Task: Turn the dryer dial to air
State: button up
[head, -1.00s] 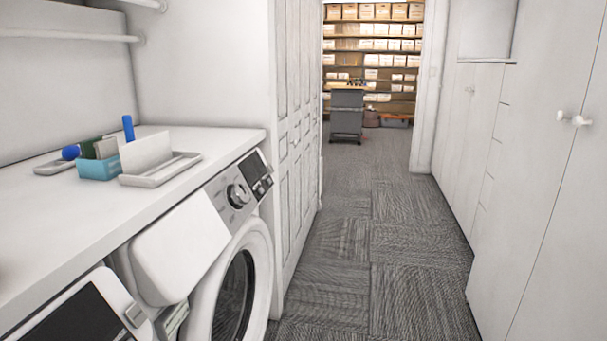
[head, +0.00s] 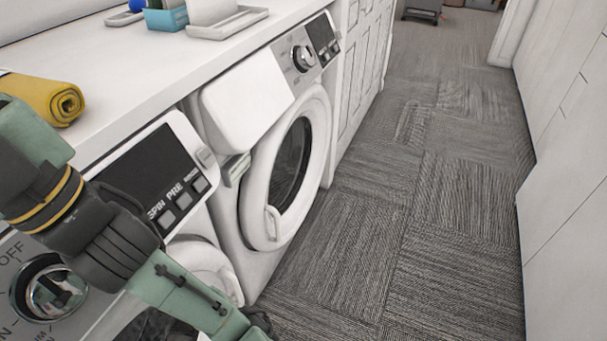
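Two front-loading machines stand under the white counter. The farther machine (head: 262,150) has a round dark-and-silver dial (head: 303,58) on its panel; its markings are too small to read. The nearer machine (head: 165,165) has a dark display with "SPIN" and "PRE" beside buttons. Its round chrome dial (head: 48,289) is at the lower left, with "OFF" and part of another label beside it. I cannot tell from labels which machine is the dryer. My green and dark arm crosses in front of the nearer machine, touching neither dial visibly. My gripper is not clearly visible; the arm runs out at the bottom edge.
A yellow rolled cloth (head: 45,98) lies on the counter (head: 130,75) beside my arm. A blue box (head: 165,18) and a grey tray (head: 228,22) sit farther back. White cabinets (head: 565,150) line the right. The carpet aisle (head: 430,200) between is clear.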

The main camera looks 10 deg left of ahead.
aim_at(305, 58)
jog(key=i+l+z, duration=0.15)
jog(key=i+l, duration=0.25)
jog(key=i+l+z, duration=0.1)
jog(key=i+l, duration=0.2)
jog(key=i, duration=0.2)
